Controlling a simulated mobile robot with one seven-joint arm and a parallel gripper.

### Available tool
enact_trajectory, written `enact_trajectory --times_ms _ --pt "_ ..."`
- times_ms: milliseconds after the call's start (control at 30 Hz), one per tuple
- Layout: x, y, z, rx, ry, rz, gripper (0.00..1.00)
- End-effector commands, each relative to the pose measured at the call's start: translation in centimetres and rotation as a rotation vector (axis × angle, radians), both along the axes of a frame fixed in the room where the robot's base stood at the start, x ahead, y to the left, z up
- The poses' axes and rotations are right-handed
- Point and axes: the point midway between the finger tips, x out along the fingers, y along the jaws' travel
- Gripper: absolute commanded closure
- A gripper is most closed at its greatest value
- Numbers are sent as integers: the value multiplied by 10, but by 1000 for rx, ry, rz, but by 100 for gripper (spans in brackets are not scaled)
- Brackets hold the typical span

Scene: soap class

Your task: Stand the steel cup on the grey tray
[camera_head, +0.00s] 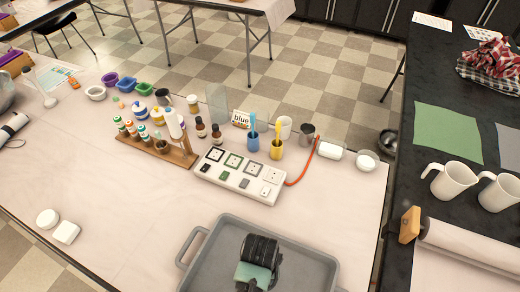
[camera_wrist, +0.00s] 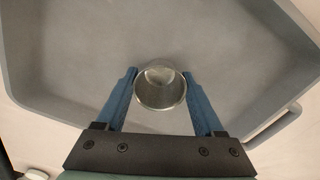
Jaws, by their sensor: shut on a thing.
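A steel cup (camera_wrist: 160,98), round and shiny, is between the two blue fingers of my gripper (camera_wrist: 159,74) in the wrist view. The fingers are shut on its sides, and I look down into its open mouth. The grey tray (camera_wrist: 70,60) lies beneath it; I cannot tell whether the cup's base touches the tray. In the head view the grey tray (camera_head: 213,262) is at the bottom middle, and my gripper (camera_head: 258,262) is over its middle part. The held cup is hidden there behind my gripper and wrist.
A white panel (camera_head: 238,178) with square plates lies behind the tray. Beyond it are a blue cup (camera_head: 253,142), a yellow cup (camera_head: 276,150) and a metal mug (camera_head: 307,132). A bottle rack (camera_head: 165,150) stands to the left. The visible tray floor around the cup is bare.

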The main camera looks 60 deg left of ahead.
Motion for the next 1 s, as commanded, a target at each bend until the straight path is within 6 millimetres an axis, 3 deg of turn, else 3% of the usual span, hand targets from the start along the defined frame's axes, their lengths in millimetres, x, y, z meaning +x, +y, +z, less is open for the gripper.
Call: enact_trajectory --times_ms 400,433,600,867,1000 --pt "0 0 -7 1 -1 -1 84" --pt "0 0 -7 1 -1 -1 27" --pt "0 0 -7 1 -1 0 0" --pt "0 0 -4 1 -1 0 0" --pt "1 1 11 2 -3 -1 0"
